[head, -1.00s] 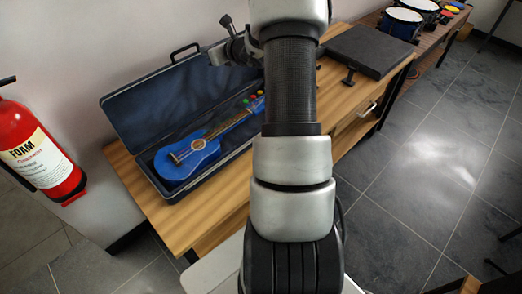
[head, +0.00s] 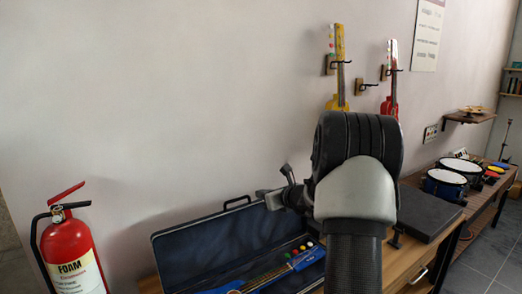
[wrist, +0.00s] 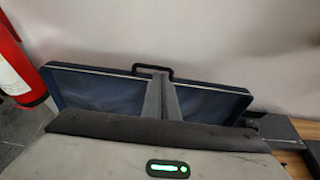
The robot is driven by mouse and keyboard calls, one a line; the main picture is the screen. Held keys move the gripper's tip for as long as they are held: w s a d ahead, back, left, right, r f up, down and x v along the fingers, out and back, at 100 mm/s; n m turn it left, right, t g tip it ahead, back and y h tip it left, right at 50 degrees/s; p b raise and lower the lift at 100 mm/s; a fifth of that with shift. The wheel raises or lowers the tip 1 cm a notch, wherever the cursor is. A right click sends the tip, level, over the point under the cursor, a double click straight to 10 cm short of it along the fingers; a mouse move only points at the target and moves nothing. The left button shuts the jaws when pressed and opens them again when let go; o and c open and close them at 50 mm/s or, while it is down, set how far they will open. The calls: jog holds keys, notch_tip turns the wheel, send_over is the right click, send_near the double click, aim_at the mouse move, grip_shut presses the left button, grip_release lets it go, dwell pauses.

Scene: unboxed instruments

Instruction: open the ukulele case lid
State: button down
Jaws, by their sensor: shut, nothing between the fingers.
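The ukulele case lid (head: 195,243) stands open, raised at the back of the case with its dark blue lining facing me. Its black handle (head: 237,201) is on the top edge. The blue ukulele (head: 270,277) lies in the case, partly cut off by the bottom of the head view. My gripper (head: 268,198) is shut and empty near the lid's upper right. In the wrist view the shut fingers (wrist: 160,78) overlap the middle of the lid (wrist: 95,90), just below the handle (wrist: 153,69). I cannot tell whether they touch it.
A red fire extinguisher (head: 72,250) stands at the left. A dark flat box (head: 425,212) lies on the wooden table right of my arm. Drums (head: 445,184) stand on a farther table. Two small guitars, yellow (head: 338,70) and red (head: 391,75), hang on the wall behind.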

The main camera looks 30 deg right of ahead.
notch_tip(320, 180, up, 15)
jog(key=w+p, duration=0.2)
jog(key=shift+w+f, duration=0.2)
jog(key=c, duration=2.4)
grip_release()
jog(key=shift+r, duration=0.25)
jog(key=o, duration=0.3)
jog(key=shift+w+a+f, duration=0.1)
jog(key=shift+w+f, duration=0.05)
jog(key=shift+w, duration=0.2)
jog(key=w+a+f+n+g+h+b, duration=0.1)
jog(key=w+a+f+n+h+b, duration=0.1)
jog(key=w+a+f+n+h, duration=0.3)
jog(key=w+a+f+n+g+h+b, duration=0.1)
jog(key=w+f+g+h+b, duration=0.15)
jog(key=w+f, duration=0.55)
jog(key=n+g+h+b, duration=0.4)
jog(key=n+g+h, duration=0.15)
jog(key=h, duration=0.25)
send_near(233, 200)
jog(key=shift+t+y, duration=0.25)
jog(key=shift+t, duration=0.05)
jog(key=x, duration=0.6)
jog(key=p+x, duration=0.1)
jog(key=x, duration=0.2)
jog(key=shift+s+d, duration=0.2)
jog(key=shift+d, duration=0.2)
